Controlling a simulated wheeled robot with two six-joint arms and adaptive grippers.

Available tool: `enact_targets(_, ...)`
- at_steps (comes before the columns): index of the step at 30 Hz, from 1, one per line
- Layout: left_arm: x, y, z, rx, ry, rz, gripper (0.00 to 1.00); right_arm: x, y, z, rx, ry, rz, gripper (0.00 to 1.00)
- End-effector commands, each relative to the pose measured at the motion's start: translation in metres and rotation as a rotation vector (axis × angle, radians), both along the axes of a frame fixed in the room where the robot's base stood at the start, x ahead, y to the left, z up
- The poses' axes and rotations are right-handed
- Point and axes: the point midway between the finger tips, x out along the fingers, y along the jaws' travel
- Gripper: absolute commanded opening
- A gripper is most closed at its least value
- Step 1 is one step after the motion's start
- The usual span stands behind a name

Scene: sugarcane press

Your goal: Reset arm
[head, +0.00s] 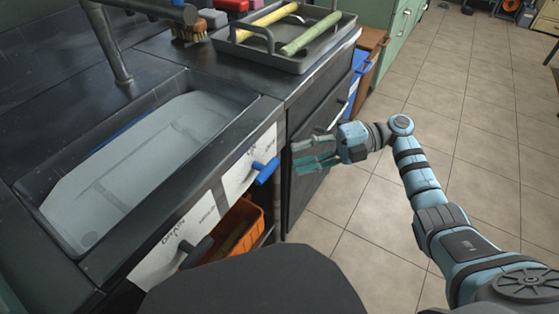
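My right gripper (312,154) is in the middle of the head view, in front of the dark cabinet face. Its two fingers are apart and point left toward the cabinet, with nothing visible between them. The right arm comes in from the lower right over the tiled floor, bent at the elbow. My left gripper is not in the view.
A sink basin (72,240) lies in the dark counter at left, with a blue handle (265,171) and a dark handle (196,252) on its front. A grey tray (290,63) holds a yellow and a green stalk. An orange crate (236,229) sits below. The floor at right is clear.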

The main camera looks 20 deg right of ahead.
Motion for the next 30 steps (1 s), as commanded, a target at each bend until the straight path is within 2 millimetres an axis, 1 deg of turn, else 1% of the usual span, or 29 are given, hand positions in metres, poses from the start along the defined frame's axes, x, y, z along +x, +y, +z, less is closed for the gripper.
enact_targets(1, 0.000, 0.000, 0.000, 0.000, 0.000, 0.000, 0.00, -0.001, -0.013, 0.002, -0.003, 0.001, -0.003, 0.39)
enact_targets(3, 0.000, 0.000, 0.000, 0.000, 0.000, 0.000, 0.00, -0.003, -0.028, 0.004, -0.002, 0.001, -0.002, 0.39)
enact_targets(7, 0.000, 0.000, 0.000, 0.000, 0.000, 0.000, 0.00, -0.005, -0.043, 0.007, 0.000, 0.000, 0.000, 0.39)
enact_targets(10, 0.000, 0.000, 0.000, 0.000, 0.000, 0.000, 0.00, -0.005, -0.046, 0.007, 0.001, -0.001, 0.000, 0.39)
enact_targets(21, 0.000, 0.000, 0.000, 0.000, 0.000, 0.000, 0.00, -0.005, -0.045, 0.007, 0.000, -0.001, 0.000, 0.39)
enact_targets(23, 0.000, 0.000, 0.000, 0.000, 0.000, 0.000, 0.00, -0.003, -0.045, 0.007, 0.000, -0.007, -0.009, 0.39)
enact_targets(25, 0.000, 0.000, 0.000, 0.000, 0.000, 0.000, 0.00, 0.011, -0.047, 0.011, 0.013, -0.028, -0.071, 0.39)
enact_targets(26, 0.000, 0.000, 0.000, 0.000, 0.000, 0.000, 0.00, 0.021, -0.049, 0.015, 0.029, -0.044, -0.116, 0.39)
enact_targets(29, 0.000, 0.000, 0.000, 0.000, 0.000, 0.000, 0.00, 0.072, -0.065, 0.047, 0.153, -0.121, -0.358, 0.39)
enact_targets(30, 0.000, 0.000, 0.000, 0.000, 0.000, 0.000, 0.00, 0.097, -0.077, 0.065, 0.242, -0.145, -0.492, 0.39)
